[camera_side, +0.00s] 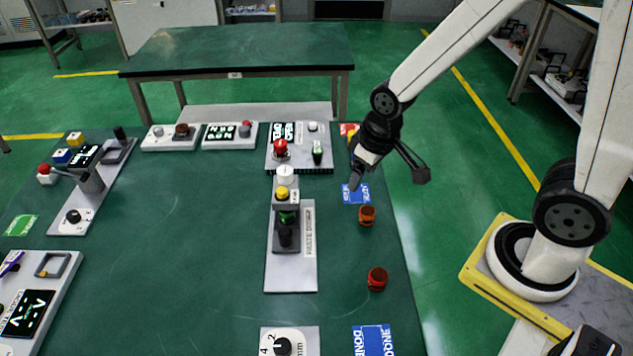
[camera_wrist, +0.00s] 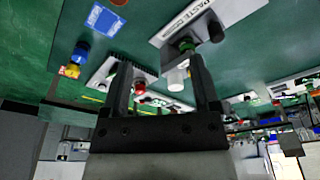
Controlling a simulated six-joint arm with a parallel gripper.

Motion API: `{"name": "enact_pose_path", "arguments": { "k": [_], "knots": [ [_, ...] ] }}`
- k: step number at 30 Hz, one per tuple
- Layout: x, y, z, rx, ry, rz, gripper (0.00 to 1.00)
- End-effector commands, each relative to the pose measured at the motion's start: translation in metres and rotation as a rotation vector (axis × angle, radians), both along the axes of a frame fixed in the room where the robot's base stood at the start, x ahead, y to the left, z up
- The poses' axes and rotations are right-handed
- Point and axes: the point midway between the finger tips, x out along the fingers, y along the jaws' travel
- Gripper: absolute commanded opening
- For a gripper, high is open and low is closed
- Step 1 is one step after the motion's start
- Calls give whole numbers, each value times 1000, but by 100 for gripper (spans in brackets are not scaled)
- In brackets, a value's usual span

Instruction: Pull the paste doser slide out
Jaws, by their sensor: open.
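The paste doser (camera_side: 306,275) is a light grey plate with a printed label in the middle of the green table. Its dark slide (camera_side: 287,233) has a green part and a black knob at the near end. A yellow button and a white cylinder (camera_side: 285,174) stand at its far end. My gripper (camera_side: 355,181) is open and empty, above the table's right side, to the right of the doser and apart from it. In the wrist view the open fingers (camera_wrist: 161,72) show dark, with the doser plate (camera_wrist: 227,10) beyond them at the top.
A panel with a red button (camera_side: 281,147) stands behind the doser. A dial panel (camera_side: 290,345) is at the near edge. Bare table lies left of the doser.

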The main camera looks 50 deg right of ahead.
Motion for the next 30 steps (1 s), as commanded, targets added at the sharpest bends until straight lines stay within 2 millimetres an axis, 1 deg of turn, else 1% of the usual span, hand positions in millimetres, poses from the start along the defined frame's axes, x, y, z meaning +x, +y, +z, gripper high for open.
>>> {"name": "enact_pose_path", "arguments": {
  "k": [1,6,11,15,22,25,30],
  "knots": [
    [8,6,-4,-2,13,27,78],
    [37,28,-19,-13,53,125,78],
    [61,52,-37,-24,91,220,78],
    [78,75,-56,-34,124,302,78],
    [97,107,-85,-49,168,413,78],
    [101,115,-93,-53,178,442,78],
    [103,122,-99,-55,186,463,78]
  ]
}}
